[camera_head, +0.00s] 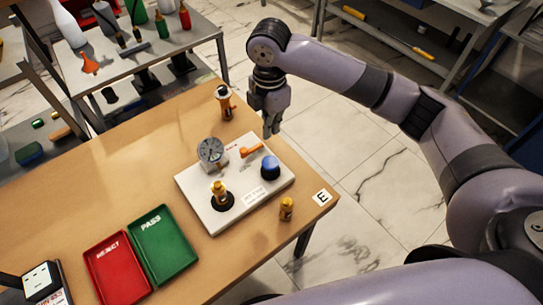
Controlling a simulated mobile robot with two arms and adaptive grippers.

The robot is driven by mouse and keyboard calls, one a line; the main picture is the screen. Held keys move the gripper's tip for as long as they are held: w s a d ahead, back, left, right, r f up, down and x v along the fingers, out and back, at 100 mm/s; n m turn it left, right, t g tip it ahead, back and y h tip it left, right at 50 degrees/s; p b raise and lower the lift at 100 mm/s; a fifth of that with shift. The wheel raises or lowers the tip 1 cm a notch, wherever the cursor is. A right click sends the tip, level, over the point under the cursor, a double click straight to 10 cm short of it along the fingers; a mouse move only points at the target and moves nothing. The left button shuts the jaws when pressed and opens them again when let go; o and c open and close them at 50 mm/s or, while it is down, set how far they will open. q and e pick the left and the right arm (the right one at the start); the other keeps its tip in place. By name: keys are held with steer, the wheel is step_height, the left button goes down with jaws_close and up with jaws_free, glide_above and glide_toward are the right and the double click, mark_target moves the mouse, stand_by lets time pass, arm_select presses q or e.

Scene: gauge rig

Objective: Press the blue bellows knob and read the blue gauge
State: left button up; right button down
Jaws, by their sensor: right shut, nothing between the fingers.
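The blue bellows knob (270,167) is a blue dome on a dark base at the right of the white rig board (211,220) on the wooden table. A round gauge (211,151) with a grey face stands at the board's back left; its reading is too small to tell, and I see no clear blue on it. An orange lever (251,151) lies between gauge and knob. My right gripper (270,132) is shut and empty, pointing down above and behind the knob, apart from it. My left gripper is not in view.
A brass fitting (219,190) sits in a black socket on the board. Other brass pieces stand at the table's front right (287,208) and back (225,103). A red REJECT tray (116,270) and green PASS tray (163,245) lie left. An E label (322,197) marks the right corner.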

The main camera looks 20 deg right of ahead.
steer(key=p, duration=0.1)
glide_above(271, 165)
step_height(271, 165, down, 6)
step_height(271, 165, down, 7)
steer(key=shift+w+r+p, duration=0.1)
steer(key=shift+p, duration=0.6)
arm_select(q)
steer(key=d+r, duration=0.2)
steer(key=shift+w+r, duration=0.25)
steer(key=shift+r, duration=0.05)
arm_select(e)
steer(key=shift+f, duration=0.4)
steer(key=shift+d, duration=0.1)
steer(key=shift+f+b, duration=0.3)
steer(key=shift+f, duration=1.05)
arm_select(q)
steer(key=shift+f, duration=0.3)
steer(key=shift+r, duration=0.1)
arm_select(e)
steer(key=shift+r, duration=0.1)
